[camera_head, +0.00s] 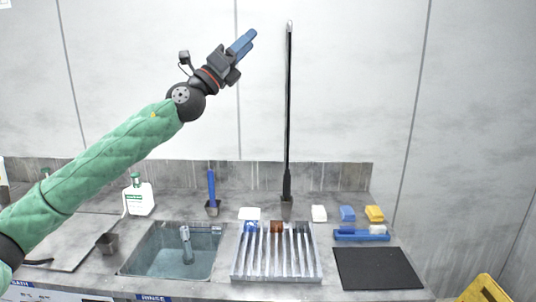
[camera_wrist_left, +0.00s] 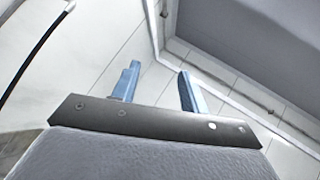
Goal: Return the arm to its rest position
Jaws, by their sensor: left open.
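My left arm, in a green quilted sleeve, comes in from the left in the head view and reaches up in front of the wall. My left gripper (camera_head: 243,44) is raised well above the counter and points up to the right. In the left wrist view its two blue fingers (camera_wrist_left: 157,88) are apart with nothing between them, so it is open and empty. It touches nothing. My right gripper is not in view.
The counter (camera_head: 260,208) holds a water-filled sink (camera_head: 205,240), a slotted metal rack (camera_head: 236,262), a white bottle (camera_head: 140,197), coloured blocks (camera_head: 347,213), a blue brush (camera_head: 352,235) and a black mat (camera_head: 377,268). A tall black rod (camera_head: 288,110) stands right of my gripper. A yellow bin (camera_head: 485,289) is at lower right.

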